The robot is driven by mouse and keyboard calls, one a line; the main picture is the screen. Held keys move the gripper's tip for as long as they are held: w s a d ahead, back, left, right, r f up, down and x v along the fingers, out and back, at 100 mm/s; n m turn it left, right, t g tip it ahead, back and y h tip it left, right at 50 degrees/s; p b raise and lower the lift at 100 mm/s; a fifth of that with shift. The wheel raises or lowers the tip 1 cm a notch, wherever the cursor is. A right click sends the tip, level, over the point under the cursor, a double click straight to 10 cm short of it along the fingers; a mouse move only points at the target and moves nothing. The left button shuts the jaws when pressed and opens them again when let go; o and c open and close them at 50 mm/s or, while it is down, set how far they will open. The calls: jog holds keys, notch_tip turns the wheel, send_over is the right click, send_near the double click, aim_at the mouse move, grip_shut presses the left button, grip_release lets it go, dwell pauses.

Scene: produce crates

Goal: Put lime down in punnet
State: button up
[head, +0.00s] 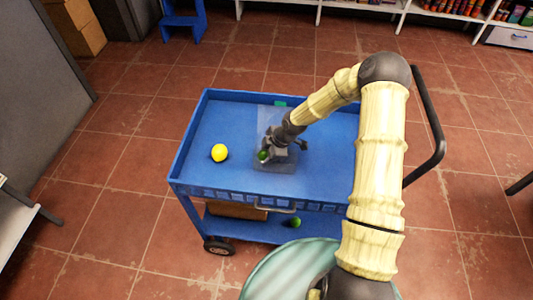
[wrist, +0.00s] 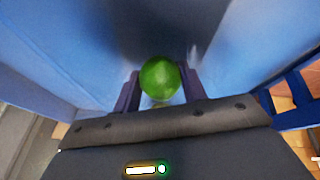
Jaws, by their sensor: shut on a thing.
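The lime (head: 263,155) is a small green ball held between the fingers of my gripper (head: 270,149), over the blue cart's top. In the wrist view the lime (wrist: 160,76) sits between the two dark fingers, which close on its sides. The punnet (head: 272,168) looks like a clear, see-through box on the cart top, right under my gripper. Its far part is partly hidden by my arm. I cannot tell whether the lime touches the punnet's floor.
A yellow lemon (head: 219,153) lies on the blue cart (head: 232,116), left of the punnet. A small green thing (head: 280,103) shows near the cart's back edge. Another green round item (head: 295,222) is on the lower shelf. The cart top's left part is mostly free.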

jog(key=o, duration=1.1)
jog(key=shift+c, duration=0.2)
jog(key=shift+c, duration=1.2)
jog(key=shift+r, duration=0.1)
jog(key=shift+r+p, duration=3.9)
jog(key=shift+r, duration=0.8)
